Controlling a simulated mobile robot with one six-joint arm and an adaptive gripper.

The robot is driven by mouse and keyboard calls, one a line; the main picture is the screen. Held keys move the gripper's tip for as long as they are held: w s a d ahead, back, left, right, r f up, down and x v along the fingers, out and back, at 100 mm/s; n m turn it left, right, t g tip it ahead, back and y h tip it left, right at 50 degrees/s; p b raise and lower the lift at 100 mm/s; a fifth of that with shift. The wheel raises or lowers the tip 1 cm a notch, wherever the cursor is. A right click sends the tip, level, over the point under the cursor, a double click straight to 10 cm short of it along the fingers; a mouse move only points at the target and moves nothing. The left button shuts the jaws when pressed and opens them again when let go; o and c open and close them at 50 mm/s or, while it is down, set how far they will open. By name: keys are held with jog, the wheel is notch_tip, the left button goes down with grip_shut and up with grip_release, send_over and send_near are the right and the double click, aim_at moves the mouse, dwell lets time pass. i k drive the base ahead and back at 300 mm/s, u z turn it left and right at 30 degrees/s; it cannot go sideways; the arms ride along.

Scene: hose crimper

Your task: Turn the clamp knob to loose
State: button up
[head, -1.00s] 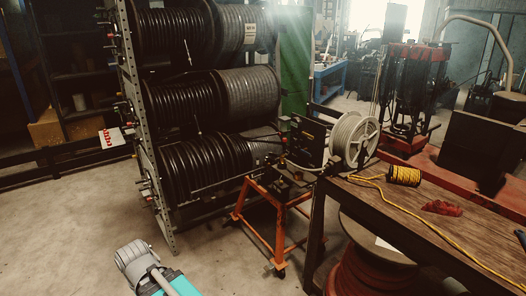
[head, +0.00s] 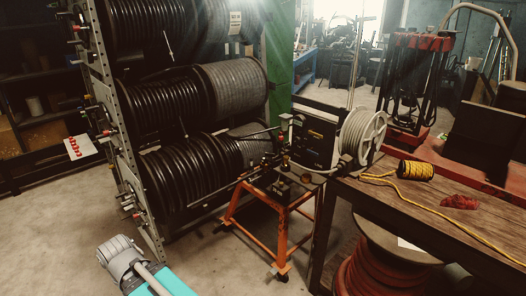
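The machine (head: 315,138) with a pale casing and dark front panel stands on an orange stand (head: 272,215) right of centre in the head view. A low dark clamp-like assembly (head: 283,188) with small brass-coloured parts sits on the stand in front of the machine. A thin bar runs from it to the left. The clamp knob is too small to tell apart from the other parts, and its setting cannot be read. Part of my arm, grey and teal, shows at the bottom left, well apart from the stand. My gripper is not in view.
A tall rack of black hose reels (head: 178,180) stands close left of the stand. A wooden table (head: 440,205) with a yellow cord spool (head: 415,170) and a red cloth-like item (head: 460,202) is close right. A red reel (head: 375,275) sits below it. Floor in front is clear.

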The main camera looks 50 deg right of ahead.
aim_at(271, 156)
jog(key=z, duration=0.25)
jog(key=i, duration=0.7)
jog(key=z, duration=0.7)
jog(key=i, duration=0.5)
jog(key=z, duration=0.75)
jog(key=i, duration=0.55)
jog(key=z, duration=0.3)
jog(key=k, duration=0.9)
jog(key=z, duration=0.1)
jog(key=i, duration=0.3)
jog(key=z, duration=0.1)
